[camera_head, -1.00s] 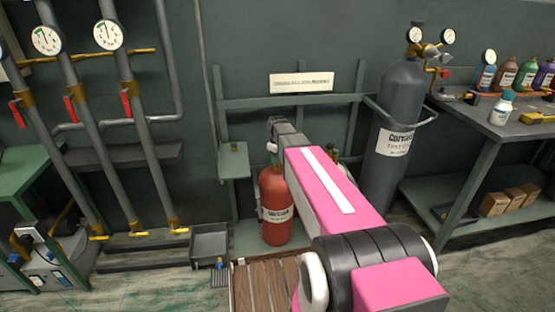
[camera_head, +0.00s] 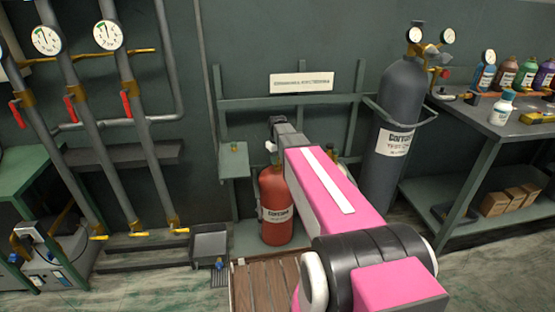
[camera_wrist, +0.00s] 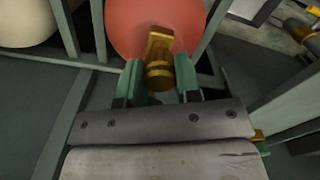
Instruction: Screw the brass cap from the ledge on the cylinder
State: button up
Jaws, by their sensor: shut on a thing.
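The red cylinder (camera_head: 275,203) stands upright on the low stand, and its top also fills the upper middle of the wrist view (camera_wrist: 128,22). My gripper (camera_wrist: 160,82) is at the cylinder's top, its green fingers shut on the brass cap (camera_wrist: 159,76). The cap lines up with the brass valve (camera_wrist: 159,44) of the cylinder and looks to be against it. I cannot tell how far it is threaded on. In the head view my arm hides the valve and cap. A small yellowish-green piece (camera_head: 235,148) sits on the ledge (camera_head: 234,165), left of the cylinder.
Frame posts and rails (camera_head: 290,101) stand behind the cylinder. A tall grey cylinder (camera_head: 395,115) with gauges is to the right, before a workbench (camera_head: 488,124) with bottles. A dark bin (camera_head: 210,242) and a wooden pallet (camera_head: 262,287) lie at the front. Gauge pipes are on the left.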

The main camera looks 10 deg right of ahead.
jog(key=shift+f, duration=0.1)
jog(key=shift+m, duration=1)
jog(key=o, duration=1)
notch_tip(320, 180, up, 11)
jog(key=shift+f, duration=0.2)
jog(key=s+f+m, duration=0.1)
jog(key=s+f, duration=0.3)
jog(key=s, duration=0.3)
jog(key=s+f, duration=0.5)
jog(key=s, duration=0.3)
jog(key=s+a+f+m, duration=0.1)
jog(key=s+f, duration=0.4)
jog(key=s, duration=0.3)
jog(key=shift+s+m, duration=0.1)
jog(key=shift+m, duration=0.2)
